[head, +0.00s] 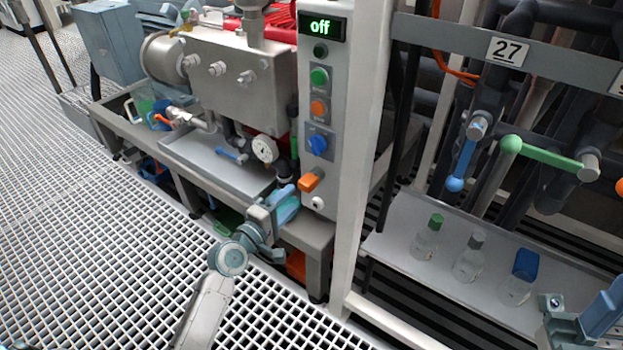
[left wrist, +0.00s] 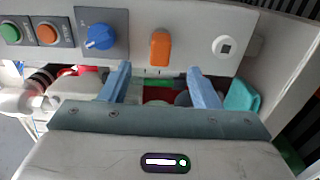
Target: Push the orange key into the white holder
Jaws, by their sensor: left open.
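The orange key (head: 310,181) sticks out from the lower front of the grey control panel. In the left wrist view the orange key (left wrist: 160,48) is just beyond and between my open fingertips, apart from them. The white holder (head: 317,203), with a small dark square opening, is below the key in the head view. In the left wrist view the holder (left wrist: 224,46) is to the right of the key. My left gripper (head: 287,195) is open and empty, left of and below the key. My right gripper (head: 582,318) shows partly at the lower right; its jaw opening is unclear.
A pressure gauge (head: 265,149) is left of the panel. Bottles stand on a shelf (head: 402,247) to the right.

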